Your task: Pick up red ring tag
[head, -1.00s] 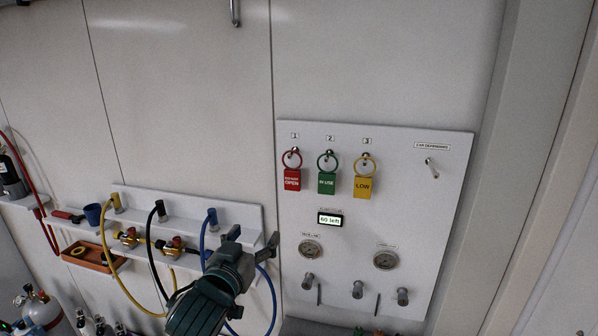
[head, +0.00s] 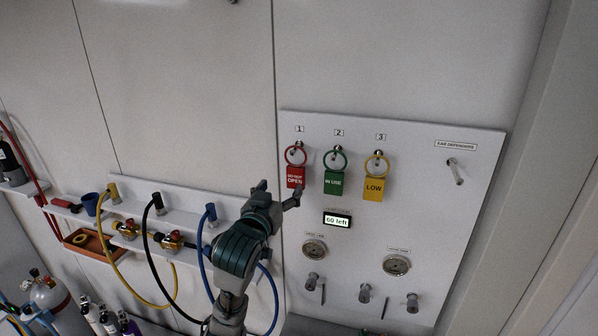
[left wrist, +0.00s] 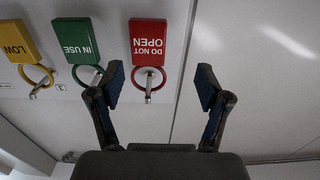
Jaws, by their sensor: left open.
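The red ring tag (head: 295,176), marked "DO NOT OPEN", hangs by its ring from the peg under label 1 on the white panel. In the left wrist view the same red tag (left wrist: 149,44) appears upside down, ahead of the fingers and left of the middle of the gap. My left gripper (head: 279,193) is open and empty, just below and left of the red tag in the head view. Its two fingers (left wrist: 160,85) stand apart in the left wrist view, with the tag's ring and peg near the left finger. My right gripper is not in view.
A green tag (head: 335,183) and a yellow tag (head: 374,187) hang to the right of the red one. Below are a small display (head: 337,219), gauges and knobs. At left is a shelf (head: 180,221) with yellow, black and blue hoses.

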